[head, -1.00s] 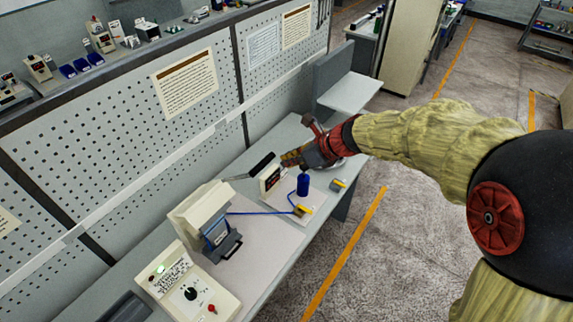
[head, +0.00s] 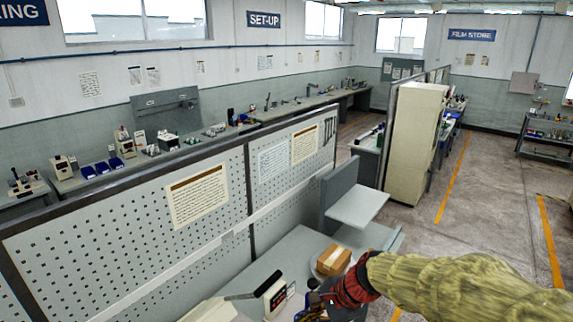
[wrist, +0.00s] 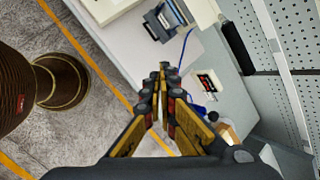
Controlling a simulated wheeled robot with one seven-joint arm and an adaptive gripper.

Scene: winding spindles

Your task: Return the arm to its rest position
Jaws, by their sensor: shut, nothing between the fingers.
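My gripper (head: 312,305) is at the bottom edge of the head view, over the bench, with the red wrist joint and yellow-sleeved arm reaching in from the right. In the wrist view its black and yellow fingers (wrist: 163,70) come together at the tips with nothing between them. The grey workbench (head: 285,250) lies below. A brown box (head: 333,260) sits on a round pale plate beyond the gripper. A small device with a dark panel (head: 275,297) stands left of the gripper; a similar dark panel shows in the wrist view (wrist: 209,82).
A perforated panel (head: 120,235) with notices stands along the bench's left side. A grey seat-like shelf (head: 357,207) is at the bench's far end. A beige cabinet (head: 415,140) stands beyond. Open floor (head: 480,210) with orange lines lies to the right.

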